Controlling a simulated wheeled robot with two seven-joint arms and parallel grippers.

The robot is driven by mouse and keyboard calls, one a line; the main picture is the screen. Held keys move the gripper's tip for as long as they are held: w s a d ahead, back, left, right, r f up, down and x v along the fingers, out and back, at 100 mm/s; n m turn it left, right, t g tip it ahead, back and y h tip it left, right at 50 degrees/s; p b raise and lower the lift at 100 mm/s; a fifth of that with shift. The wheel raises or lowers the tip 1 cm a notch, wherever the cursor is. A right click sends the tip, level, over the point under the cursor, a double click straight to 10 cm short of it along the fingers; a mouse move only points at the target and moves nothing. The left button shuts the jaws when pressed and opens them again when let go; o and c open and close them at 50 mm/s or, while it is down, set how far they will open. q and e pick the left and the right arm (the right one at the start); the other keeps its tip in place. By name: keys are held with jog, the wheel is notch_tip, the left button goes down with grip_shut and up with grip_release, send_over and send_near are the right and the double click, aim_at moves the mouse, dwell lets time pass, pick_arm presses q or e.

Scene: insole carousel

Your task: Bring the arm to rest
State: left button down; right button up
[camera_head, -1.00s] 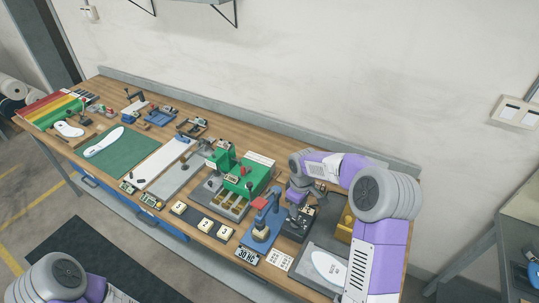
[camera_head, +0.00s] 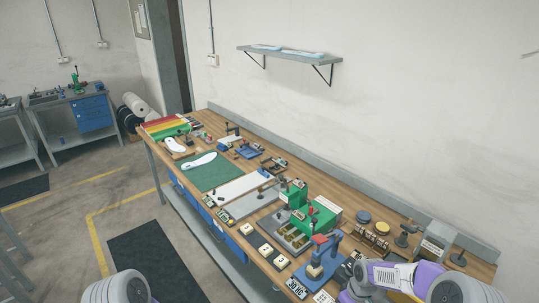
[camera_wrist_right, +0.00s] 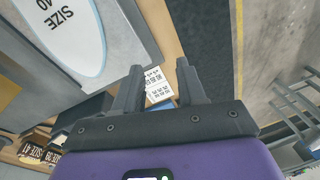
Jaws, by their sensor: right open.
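My right gripper (camera_wrist_right: 160,84) is open in the right wrist view, its two dark fingers apart with nothing between them. A white printed card (camera_wrist_right: 153,76) lies beyond and below the fingertips, partly hidden by them. In the head view my right arm (camera_head: 398,274) enters at the bottom right, over the near right end of the workbench; I cannot make out its fingers there. The left gripper is outside both views.
The wooden workbench (camera_head: 395,214) carries a green machine (camera_head: 318,214), a blue press (camera_head: 327,256) and a green mat (camera_head: 222,173). A white insole shape marked SIZE 40 (camera_wrist_right: 62,34) lies near the right gripper. A wall shelf (camera_head: 290,54) hangs behind.

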jog(key=s+a+f+m+y, duration=0.1)
jog(key=s+a+f+m, duration=0.3)
jog(key=s, duration=0.3)
jog(key=s+a+f+m, duration=0.1)
jog(key=s+a+f, duration=0.4)
jog(key=s, duration=0.3)
jog(key=s+a+f+m+y, duration=0.1)
jog(key=s+a+f+m, duration=0.3)
jog(key=s, duration=0.3)
notch_tip(320, 180, down, 7)
jog(key=w+n+b, duration=0.1)
jog(key=b, duration=0.6)
jog(key=shift+a+f+t+b, duration=0.2)
jog(key=shift+a+t+b, duration=0.1)
jog(key=shift+a, duration=0.05)
jog(key=shift+w, duration=0.1)
jog(key=shift+o, duration=0.2)
